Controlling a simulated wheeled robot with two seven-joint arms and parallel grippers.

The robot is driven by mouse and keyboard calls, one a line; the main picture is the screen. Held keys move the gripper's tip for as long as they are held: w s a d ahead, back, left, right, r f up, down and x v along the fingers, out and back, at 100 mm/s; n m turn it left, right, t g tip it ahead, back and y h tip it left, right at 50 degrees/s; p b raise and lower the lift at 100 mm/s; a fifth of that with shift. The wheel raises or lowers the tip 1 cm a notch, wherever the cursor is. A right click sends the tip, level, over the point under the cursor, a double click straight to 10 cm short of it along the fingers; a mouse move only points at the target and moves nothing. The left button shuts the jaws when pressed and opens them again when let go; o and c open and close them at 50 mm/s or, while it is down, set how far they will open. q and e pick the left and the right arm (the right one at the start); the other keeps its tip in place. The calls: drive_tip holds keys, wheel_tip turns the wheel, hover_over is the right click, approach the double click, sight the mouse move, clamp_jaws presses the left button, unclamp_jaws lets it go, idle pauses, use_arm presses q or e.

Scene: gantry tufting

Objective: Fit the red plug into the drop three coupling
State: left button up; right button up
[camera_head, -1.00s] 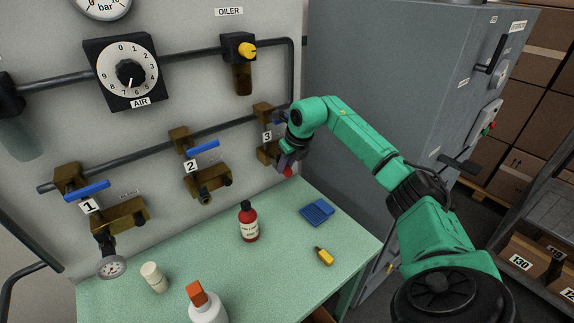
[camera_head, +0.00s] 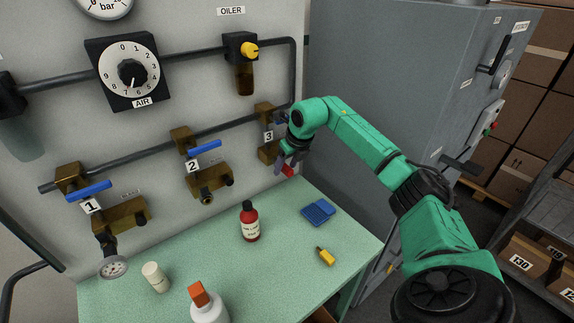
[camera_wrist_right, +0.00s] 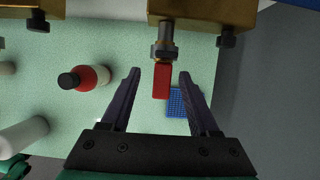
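The red plug (camera_wrist_right: 161,80) sits at the end of the metal coupling (camera_wrist_right: 166,42) under the brass block of drop three, lined up with it and apparently seated in it. In the head view the plug (camera_head: 287,170) shows as a small red piece below my right gripper. My right gripper (camera_wrist_right: 160,76) is open, with one finger on each side of the plug and a visible gap to each. In the head view the gripper (camera_head: 283,162) is beside the drop labelled 3 (camera_head: 268,136), whose coupling is mostly hidden by the arm. My left gripper is out of view.
The green bench (camera_head: 200,255) carries a red bottle (camera_head: 249,222), a white bottle (camera_head: 208,306), a white cylinder (camera_head: 155,277), a blue item (camera_head: 318,212) and a yellow item (camera_head: 325,256). A grey cabinet (camera_head: 390,90) stands right of the panel.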

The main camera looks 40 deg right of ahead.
drive_tip(key=shift+s+d+r, duration=0.15)
drive_tip(key=shift+s+r, duration=0.1)
drive_tip(key=shift+r, duration=0.15)
drive_tip(key=b+v, duration=0.2)
drive_tip(key=v, duration=1.1)
drive_tip(key=shift+a+r+b, duration=0.2)
drive_tip(key=shift+r+b, duration=0.1)
drive_tip(key=shift+b, duration=0.05)
